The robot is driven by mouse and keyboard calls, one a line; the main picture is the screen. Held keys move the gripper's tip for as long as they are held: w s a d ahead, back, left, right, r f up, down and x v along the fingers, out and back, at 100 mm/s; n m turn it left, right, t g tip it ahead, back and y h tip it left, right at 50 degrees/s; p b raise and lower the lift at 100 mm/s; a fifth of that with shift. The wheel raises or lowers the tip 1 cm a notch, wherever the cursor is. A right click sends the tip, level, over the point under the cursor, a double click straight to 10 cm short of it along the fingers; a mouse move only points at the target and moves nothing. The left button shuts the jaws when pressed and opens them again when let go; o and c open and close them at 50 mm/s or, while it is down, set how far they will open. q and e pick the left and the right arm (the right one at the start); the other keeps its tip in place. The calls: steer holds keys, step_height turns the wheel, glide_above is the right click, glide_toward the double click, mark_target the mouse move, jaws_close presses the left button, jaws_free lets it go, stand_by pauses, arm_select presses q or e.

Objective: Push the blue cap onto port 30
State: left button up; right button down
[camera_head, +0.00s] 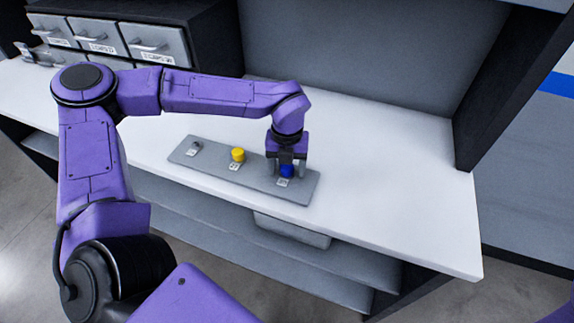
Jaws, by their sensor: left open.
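The blue cap (287,171) is at the right end of the grey port plate (259,180), above a small white label (284,182). My left gripper (287,164) points straight down over the cap, with its fingers around or close beside it. The jaws are open. I cannot tell whether a finger touches the cap, or how far the cap sits down on its port. The label's number is too small to read. A yellow cap (238,155) sits at the middle of the plate. A bare metal port (196,146) shows at the left end. My right gripper is not in view.
The plate lies on a white worktop (400,190). Drawers (154,38) with handles stand at the back left. A dark upright panel (490,90) stands at the right, and a grey back wall (350,50) behind. The worktop right of the plate is clear.

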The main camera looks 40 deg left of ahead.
mark_target(286, 166)
arm_select(q)
steer(key=shift+s+r, duration=0.1)
steer(key=shift+r+p, duration=0.45)
step_height(286, 166, up, 6)
steer(key=p, duration=0.5)
steer(key=shift+r, duration=0.2)
steer(key=shift+f, duration=0.1)
